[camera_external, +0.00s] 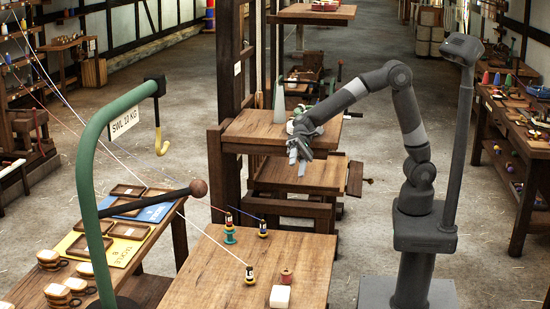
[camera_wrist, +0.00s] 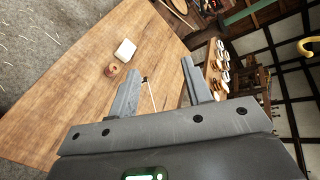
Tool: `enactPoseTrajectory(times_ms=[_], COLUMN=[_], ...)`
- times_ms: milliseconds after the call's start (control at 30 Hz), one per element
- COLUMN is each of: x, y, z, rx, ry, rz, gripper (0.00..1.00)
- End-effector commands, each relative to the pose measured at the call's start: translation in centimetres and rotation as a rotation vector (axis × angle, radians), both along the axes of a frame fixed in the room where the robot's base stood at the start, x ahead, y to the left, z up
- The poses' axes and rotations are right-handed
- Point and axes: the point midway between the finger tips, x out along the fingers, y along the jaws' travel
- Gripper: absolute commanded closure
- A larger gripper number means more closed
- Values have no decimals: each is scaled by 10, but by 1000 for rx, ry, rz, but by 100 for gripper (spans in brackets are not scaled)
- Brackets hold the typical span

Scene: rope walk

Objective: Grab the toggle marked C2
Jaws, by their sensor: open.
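One toggle (camera_external: 249,275) is at the front with a white cord. Another toggle (camera_external: 229,222) stands at the back on a teal spool-like piece, and a third toggle (camera_external: 263,229) has a blue cord. Their marks are too small to read, so I cannot tell which is C2. My gripper (camera_external: 294,155) is open and empty, above and behind the table. In the wrist view, a dark toggle top (camera_wrist: 145,79) with a white cord shows beside the left finger of my gripper (camera_wrist: 162,76).
A red-brown spool (camera_external: 286,276) and a white block (camera_external: 280,296) sit right of the front toggle. A green post (camera_external: 88,210) with a hook and a dark rod with a round knob (camera_external: 198,188) rise at left. Taut cords cross the left side.

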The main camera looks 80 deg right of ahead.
Motion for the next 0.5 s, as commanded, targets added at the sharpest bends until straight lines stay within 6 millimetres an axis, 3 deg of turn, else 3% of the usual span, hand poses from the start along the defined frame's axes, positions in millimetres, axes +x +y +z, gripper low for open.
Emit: enactPoseTrajectory(times_ms=[267,500], x=[44,78], y=[62,111], z=[-64,-140], rx=[162,293], ry=[303,581], rz=[-104,-228], gripper=[55,55])
